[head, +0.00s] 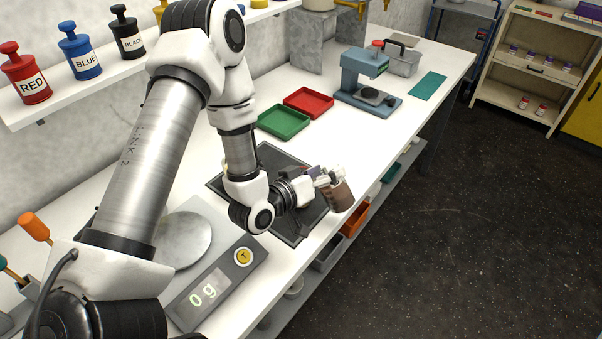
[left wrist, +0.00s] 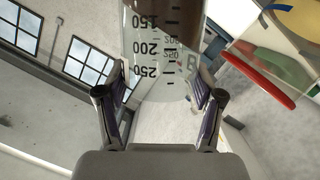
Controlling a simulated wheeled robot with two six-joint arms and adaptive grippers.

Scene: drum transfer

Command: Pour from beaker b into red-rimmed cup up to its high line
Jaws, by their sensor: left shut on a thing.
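My left gripper (head: 322,178) is shut on beaker b, a clear vessel with dark graduations. In the left wrist view beaker b (left wrist: 160,65) stands between the two fingers (left wrist: 160,105), with a letter B and the marks 150, 200 and 250 visible. In the head view a brownish vessel (head: 341,196) shows at the fingers, over the bench's front edge; its contents are unclear. A red curved rim on a clear wall, which looks like the red-rimmed cup (left wrist: 258,72), is right of the beaker in the left wrist view. Its lines cannot be read. My right gripper is not in view.
A scale (head: 218,288) reading 0 g stands at the front left. A dark mat (head: 288,160) lies under my left forearm. Green (head: 284,121) and red (head: 308,102) trays and a blue device (head: 362,72) stand farther back. Open floor lies right of the bench.

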